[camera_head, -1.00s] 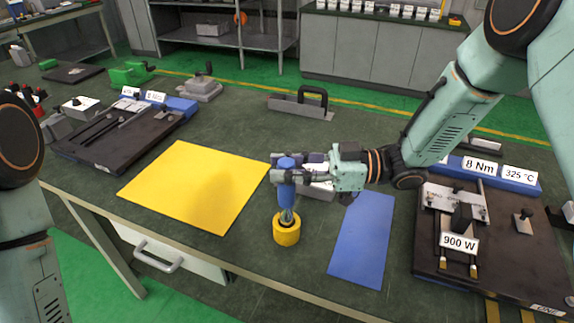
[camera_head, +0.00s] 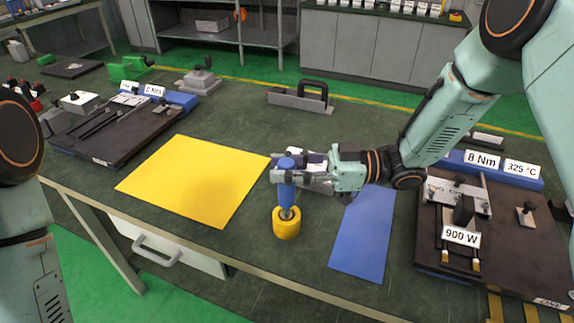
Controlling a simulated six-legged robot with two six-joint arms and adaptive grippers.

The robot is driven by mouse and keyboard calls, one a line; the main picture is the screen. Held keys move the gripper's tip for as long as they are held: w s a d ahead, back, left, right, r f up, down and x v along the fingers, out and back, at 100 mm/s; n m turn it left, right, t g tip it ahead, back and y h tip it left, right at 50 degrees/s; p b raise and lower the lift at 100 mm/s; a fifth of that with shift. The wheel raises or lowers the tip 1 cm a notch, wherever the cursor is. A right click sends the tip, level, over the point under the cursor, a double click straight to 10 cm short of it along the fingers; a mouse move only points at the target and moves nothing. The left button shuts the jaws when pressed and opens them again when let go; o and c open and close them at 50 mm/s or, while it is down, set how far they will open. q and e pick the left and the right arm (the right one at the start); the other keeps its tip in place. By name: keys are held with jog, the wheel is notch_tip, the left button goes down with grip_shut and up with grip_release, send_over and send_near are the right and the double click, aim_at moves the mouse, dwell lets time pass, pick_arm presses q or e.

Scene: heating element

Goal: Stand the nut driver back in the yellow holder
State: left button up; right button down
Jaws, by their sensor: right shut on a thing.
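The nut driver (camera_head: 287,196) has a blue handle and a short metal shaft, and it stands roughly upright. My right gripper (camera_head: 284,176) is shut on the upper part of its handle, reaching in from the right. The yellow holder (camera_head: 286,229) is a small round cup on the bench directly below the driver. The driver's metal lower end is at the holder's opening and seems to be inside it; how deep it sits is hidden. My left gripper is out of view; only part of my left arm shows at the left edge.
A yellow mat (camera_head: 190,180) lies left of the holder and a blue mat (camera_head: 362,240) right of it. A dark fixture board (camera_head: 520,255) stands at right, another (camera_head: 105,135) at left. A black-handled grey tool (camera_head: 300,101) lies behind. The bench front edge is close to the holder.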

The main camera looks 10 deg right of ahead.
jog(key=shift+f+b, duration=0.95)
jog(key=shift+f, duration=0.55)
jog(key=c, duration=0.9)
grip_release()
jog(key=shift+c, duration=0.2)
jog(key=s+d, duration=0.2)
jog(key=d, duration=0.9)
jog(key=shift+s+d, duration=0.2)
jog(key=shift+d, duration=0.2)
jog(key=shift+r, duration=0.1)
